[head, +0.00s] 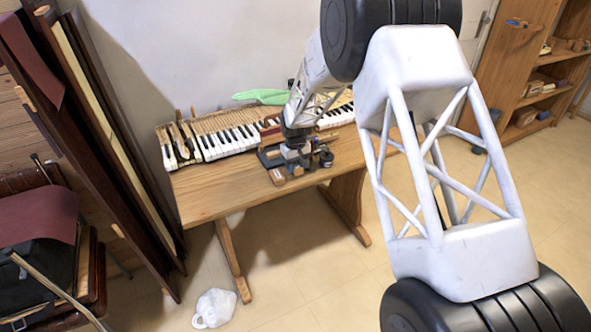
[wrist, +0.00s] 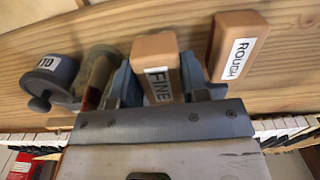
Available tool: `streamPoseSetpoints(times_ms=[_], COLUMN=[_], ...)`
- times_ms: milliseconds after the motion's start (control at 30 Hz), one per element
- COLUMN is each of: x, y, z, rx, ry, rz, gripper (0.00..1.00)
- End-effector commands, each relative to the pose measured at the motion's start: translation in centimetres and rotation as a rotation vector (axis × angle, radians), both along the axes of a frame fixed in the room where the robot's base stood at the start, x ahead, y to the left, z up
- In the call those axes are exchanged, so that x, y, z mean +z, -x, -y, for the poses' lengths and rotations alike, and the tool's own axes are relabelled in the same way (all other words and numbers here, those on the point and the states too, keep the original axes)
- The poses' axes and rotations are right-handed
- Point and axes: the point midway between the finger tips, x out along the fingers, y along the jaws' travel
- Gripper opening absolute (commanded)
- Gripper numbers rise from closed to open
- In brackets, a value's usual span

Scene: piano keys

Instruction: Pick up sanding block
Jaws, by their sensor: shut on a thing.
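A tan sanding block labelled FINE (wrist: 156,62) sits between the two fingers of my gripper (wrist: 158,88) in the wrist view. The fingers are closed against its sides. A second tan block labelled ROUGH (wrist: 237,48) lies just to the right of the fingers, apart from the held one. In the head view my gripper (head: 293,152) is low over the front of the wooden table (head: 215,200), among small items. I cannot tell whether the FINE block still touches the table.
A dark lidded jar (wrist: 52,78) and a glass jar (wrist: 98,72) stand close left of the gripper in the wrist view. Piano keys (head: 228,142) run along the table behind. A green object (head: 262,96) lies at the back. The table's left front is clear.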

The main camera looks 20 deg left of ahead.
Motion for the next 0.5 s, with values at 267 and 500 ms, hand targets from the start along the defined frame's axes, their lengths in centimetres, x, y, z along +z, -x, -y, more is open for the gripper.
streamPoseSetpoints(times_ms=[267,500], x=[1.8,2.2], y=[1.8,5.0], z=[1.0,2.9], rx=[0.000,0.000], ry=[-0.001,-0.001], rz=[0.001,0.001], gripper=[0.14,0.14])
